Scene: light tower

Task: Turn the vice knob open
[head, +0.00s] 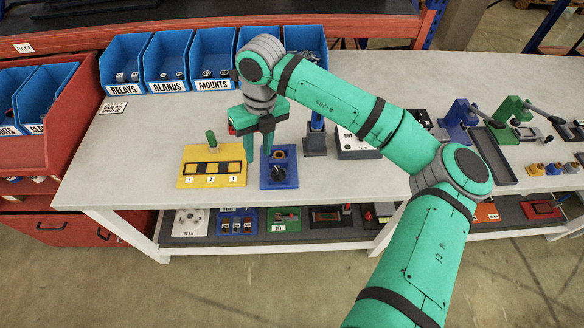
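A blue block (291,181) on the white bench carries a round black knob (278,171) with a light pointer mark. An orange-and-dark ring (279,153) sits on the block behind that knob. It looks like the vice knob, but no label is readable. My gripper (258,156) points down just left of the block, between it and the yellow panel. Its two green fingers are apart with nothing seen between them. The right finger overlaps the block's back left corner in the picture. I cannot tell its height or whether it touches.
A yellow panel (228,180) with numbered slots and a green peg (211,138) stands left. A blue post (316,120) on a dark base stands right. Blue bins (170,62) line the back. Clamps (465,120) stand far right. The bench front (330,200) is clear.

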